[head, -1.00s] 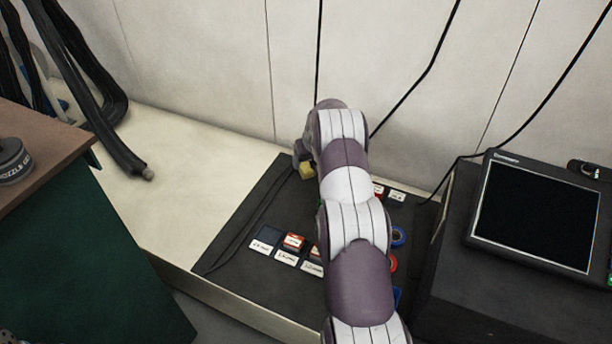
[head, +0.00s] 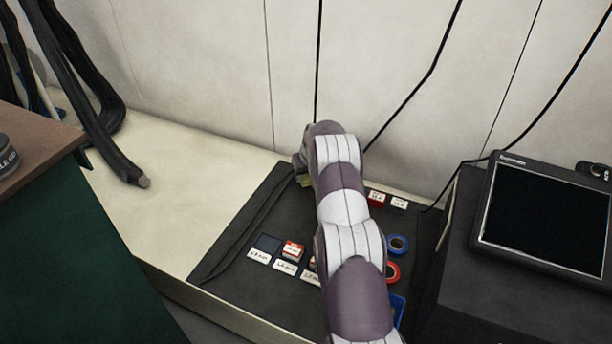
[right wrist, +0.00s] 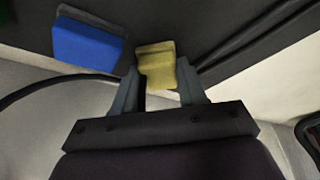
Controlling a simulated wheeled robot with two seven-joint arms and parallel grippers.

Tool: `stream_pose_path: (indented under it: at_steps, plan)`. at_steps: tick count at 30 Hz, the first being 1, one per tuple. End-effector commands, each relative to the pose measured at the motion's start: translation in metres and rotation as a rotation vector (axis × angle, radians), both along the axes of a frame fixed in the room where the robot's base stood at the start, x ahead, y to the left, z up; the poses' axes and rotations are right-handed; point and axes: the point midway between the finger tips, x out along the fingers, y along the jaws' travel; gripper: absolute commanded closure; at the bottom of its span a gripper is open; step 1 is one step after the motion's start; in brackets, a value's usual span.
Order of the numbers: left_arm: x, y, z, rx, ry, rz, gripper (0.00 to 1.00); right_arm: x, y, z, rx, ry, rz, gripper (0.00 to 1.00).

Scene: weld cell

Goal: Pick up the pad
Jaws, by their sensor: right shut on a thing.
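The pad is a small yellow block (right wrist: 157,68) with a paler strip along its far edge. In the right wrist view it sits between the two fingers of my right gripper (right wrist: 158,72), which is shut on it. In the head view only a sliver of the yellow pad (head: 306,182) shows by my right gripper (head: 302,172), over the far left part of the dark mat (head: 236,252). My arm hides most of it. I cannot tell whether the pad touches the mat. My left gripper is not in view.
A blue block (right wrist: 87,42) lies beside the pad in the right wrist view. Small labelled boxes (head: 292,250), a blue ring (head: 398,244) and a red ring (head: 392,272) lie on the mat. A dark monitor (head: 548,212) stands right.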

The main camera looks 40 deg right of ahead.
Motion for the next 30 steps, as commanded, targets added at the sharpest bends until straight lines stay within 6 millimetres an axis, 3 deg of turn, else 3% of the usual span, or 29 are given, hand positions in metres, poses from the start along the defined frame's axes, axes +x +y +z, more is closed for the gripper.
stream_pose_path:
  at_steps: [8, 21, 30]
  plan:
    - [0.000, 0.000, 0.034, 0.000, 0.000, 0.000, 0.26, 0.001, 0.000, 0.046, -0.001, -0.003, 0.000, 0.92]
    - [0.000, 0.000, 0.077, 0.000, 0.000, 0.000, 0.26, -0.090, -0.031, 0.101, 0.001, 0.000, -0.004, 0.92]
    - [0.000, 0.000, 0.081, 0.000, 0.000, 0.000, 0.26, -0.111, -0.037, 0.109, 0.001, 0.000, -0.001, 0.92]
